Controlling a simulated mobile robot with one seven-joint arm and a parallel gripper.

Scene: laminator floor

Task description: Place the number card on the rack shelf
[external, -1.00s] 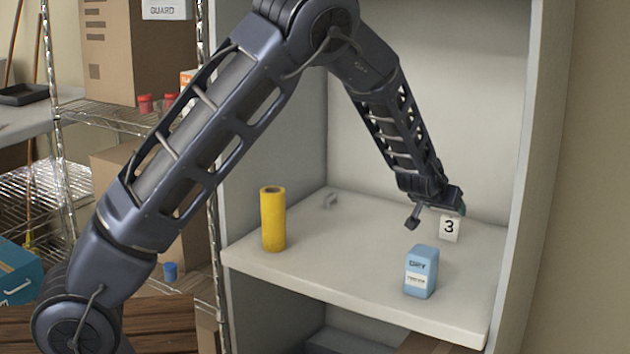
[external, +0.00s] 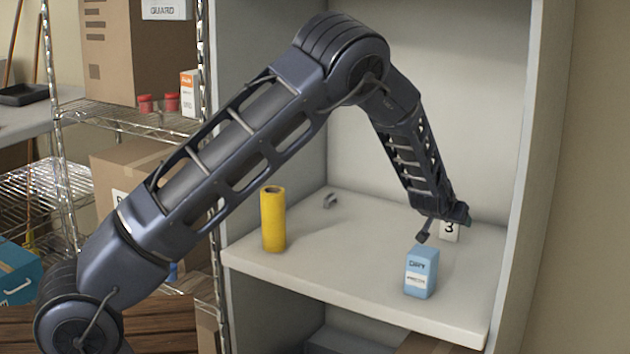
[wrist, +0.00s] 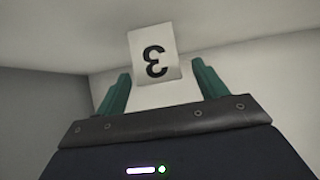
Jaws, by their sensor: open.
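The number card (external: 450,231), white with a black 3, stands on the pale cabinet shelf (external: 350,265) near its right back. My gripper (external: 443,222) is open just above and in front of it, and hides the card's upper part in the external view. In the wrist view the card (wrist: 153,50) shows upside down between the two green fingers (wrist: 160,78), seemingly beyond their tips. Whether a finger touches it I cannot tell. The wire rack shelf (external: 115,119) is at the left, outside the cabinet.
A blue box (external: 421,272) stands in front of the card, close below my gripper. A yellow roll (external: 272,220) stands at the shelf's left. The cabinet's right wall (external: 530,180) is near. On the rack are red items (external: 158,103), a small carton (external: 189,93) and a large carton (external: 107,50).

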